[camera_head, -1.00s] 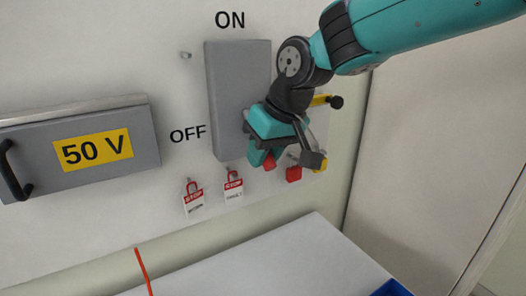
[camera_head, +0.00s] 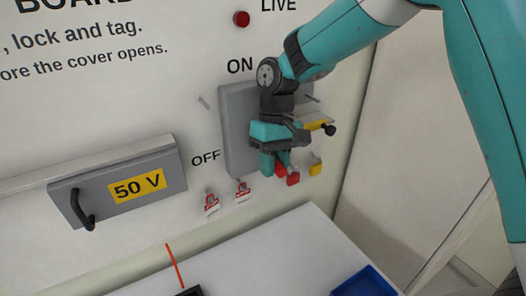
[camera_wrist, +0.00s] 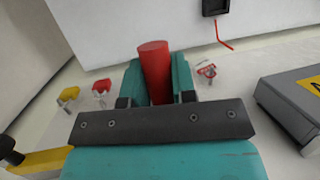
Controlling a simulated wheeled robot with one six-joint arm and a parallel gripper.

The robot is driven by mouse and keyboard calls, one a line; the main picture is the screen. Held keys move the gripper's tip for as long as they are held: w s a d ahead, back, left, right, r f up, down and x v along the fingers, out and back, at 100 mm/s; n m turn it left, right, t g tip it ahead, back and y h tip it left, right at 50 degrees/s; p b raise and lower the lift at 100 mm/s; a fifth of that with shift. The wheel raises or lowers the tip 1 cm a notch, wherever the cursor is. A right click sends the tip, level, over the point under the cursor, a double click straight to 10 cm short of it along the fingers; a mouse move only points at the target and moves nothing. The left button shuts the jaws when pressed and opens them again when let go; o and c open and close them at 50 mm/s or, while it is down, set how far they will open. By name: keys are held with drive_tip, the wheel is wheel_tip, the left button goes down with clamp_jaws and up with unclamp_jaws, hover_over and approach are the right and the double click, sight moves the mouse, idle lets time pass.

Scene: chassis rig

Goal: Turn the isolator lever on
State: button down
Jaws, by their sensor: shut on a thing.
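The isolator is a grey box (camera_head: 237,135) on the white wall panel, with ON lettered at its top left and OFF near its lower left. The red lever handle (camera_wrist: 154,70) stands between my two teal fingers in the wrist view. Its red end (camera_head: 281,171) shows just below my gripper (camera_head: 271,164) in the head view. My gripper is shut on the handle at the lower part of the box, about level with OFF. My wrist and fingers hide the rest of the lever and its pivot.
A red padlock (camera_head: 293,179) and a yellow padlock (camera_head: 315,168) hang close right of my gripper. A black knob (camera_head: 330,130) on a yellow bar sticks out above them. Tags (camera_head: 211,204) hang to the left. The 50 V cover (camera_head: 118,185) has a black handle. A blue tray (camera_head: 365,282) lies below.

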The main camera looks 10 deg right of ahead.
drive_tip(key=shift+r+g+p, duration=0.3)
drive_tip(key=shift+r+p, duration=0.05)
drive_tip(key=shift+p, duration=0.25)
drive_tip(key=c, duration=0.9)
unclamp_jaws()
